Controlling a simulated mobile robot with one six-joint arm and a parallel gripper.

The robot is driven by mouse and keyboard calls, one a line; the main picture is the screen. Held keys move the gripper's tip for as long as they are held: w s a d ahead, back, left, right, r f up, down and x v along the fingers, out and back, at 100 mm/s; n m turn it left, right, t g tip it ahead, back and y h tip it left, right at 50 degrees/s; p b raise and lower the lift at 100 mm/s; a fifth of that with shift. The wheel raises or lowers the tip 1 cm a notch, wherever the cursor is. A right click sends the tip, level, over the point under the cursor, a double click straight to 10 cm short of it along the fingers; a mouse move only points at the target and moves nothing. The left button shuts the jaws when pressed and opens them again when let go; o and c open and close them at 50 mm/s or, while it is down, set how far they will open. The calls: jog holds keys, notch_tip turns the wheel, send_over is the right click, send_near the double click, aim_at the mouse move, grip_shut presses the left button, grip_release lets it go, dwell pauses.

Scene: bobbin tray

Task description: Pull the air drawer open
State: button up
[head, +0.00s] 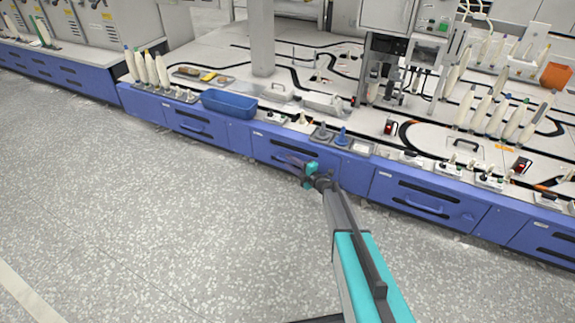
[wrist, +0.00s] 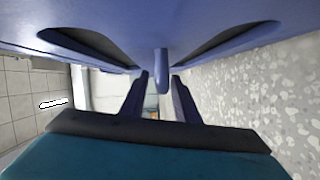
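A blue drawer front (head: 265,148) with dark slots sits in the bench front in the middle of the head view. I cannot read any label marking it as the air drawer. In the wrist view the blue front (wrist: 110,22) fills the top, and its handle (wrist: 161,62) projects from it, seen nearly end-on. My gripper (head: 298,163) is at this drawer in the head view. In the wrist view my gripper (wrist: 160,82) is open, its dark fingers on either side of the handle's end with gaps. The drawer looks flush with its neighbours.
Another blue drawer (head: 425,200) with a handle is to the right, and one more (head: 195,125) to the left. The speckled floor (head: 150,220) in front is clear.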

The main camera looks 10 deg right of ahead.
jog(key=shift+w+a, duration=0.2)
jog(key=shift+w, duration=0.05)
grip_shut()
